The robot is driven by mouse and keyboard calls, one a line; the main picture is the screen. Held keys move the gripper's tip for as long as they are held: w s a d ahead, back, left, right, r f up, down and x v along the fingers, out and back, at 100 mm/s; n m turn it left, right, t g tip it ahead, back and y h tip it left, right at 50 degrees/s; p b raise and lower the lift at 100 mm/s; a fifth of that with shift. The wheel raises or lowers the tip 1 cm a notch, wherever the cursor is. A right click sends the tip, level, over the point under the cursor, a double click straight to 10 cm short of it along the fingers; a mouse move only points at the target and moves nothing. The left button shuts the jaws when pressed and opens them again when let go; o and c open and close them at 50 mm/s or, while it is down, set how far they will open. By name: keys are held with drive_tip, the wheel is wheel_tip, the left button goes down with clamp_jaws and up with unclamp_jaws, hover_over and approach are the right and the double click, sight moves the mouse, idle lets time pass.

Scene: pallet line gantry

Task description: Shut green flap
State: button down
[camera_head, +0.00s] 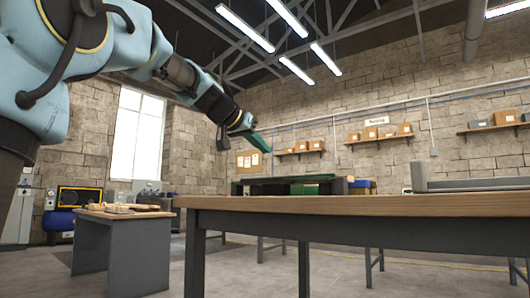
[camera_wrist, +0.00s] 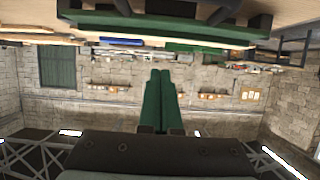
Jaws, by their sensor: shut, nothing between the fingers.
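A low dark green structure (camera_head: 290,180) stands at the back, beyond the near wooden table, with a brighter green part (camera_head: 311,189) showing under its top. I cannot make out which part is the flap or how far it is open. In the wrist view, which is upside down, a wide dark green panel (camera_wrist: 165,24) spans the top of the picture. My gripper (camera_head: 264,147) is up in the air, above and left of the structure in the head view. Its two green fingers (camera_wrist: 160,72) are together, with nothing between them. They appear apart from the panel.
A large wooden table (camera_head: 370,205) fills the right foreground, with a grey slab-like object (camera_head: 470,185) on it. A smaller grey desk (camera_head: 122,250) with items on top stands left. Wall shelves (camera_head: 380,137) hold cardboard boxes. Air around my gripper looks clear.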

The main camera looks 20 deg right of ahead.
sight(255, 181)
drive_tip(key=f+b, duration=0.1)
drive_tip(key=a+f+b, duration=0.1)
drive_tip(key=f+b, duration=0.1)
drive_tip(key=s+a+f+b, duration=0.1)
drive_tip(key=b, duration=0.1)
drive_tip(key=shift+s+f, duration=0.1)
drive_tip(key=shift+f, duration=0.25)
drive_tip(key=f+b, duration=0.1)
drive_tip(key=b, duration=0.1)
drive_tip(key=f+b, duration=0.1)
drive_tip(key=f, duration=0.1)
drive_tip(key=shift+s+a+f+b, duration=0.1)
drive_tip(key=shift+s+a+b, duration=0.05)
drive_tip(key=shift+a+b, duration=0.2)
drive_tip(key=shift+f+b, duration=0.65)
drive_tip(key=shift+f, duration=0.3)
drive_tip(key=shift+s, duration=0.1)
drive_tip(key=r+p+v, duration=0.1)
drive_tip(key=p+v, duration=0.2)
drive_tip(key=v, duration=0.9)
drive_tip(key=shift+d, duration=0.2)
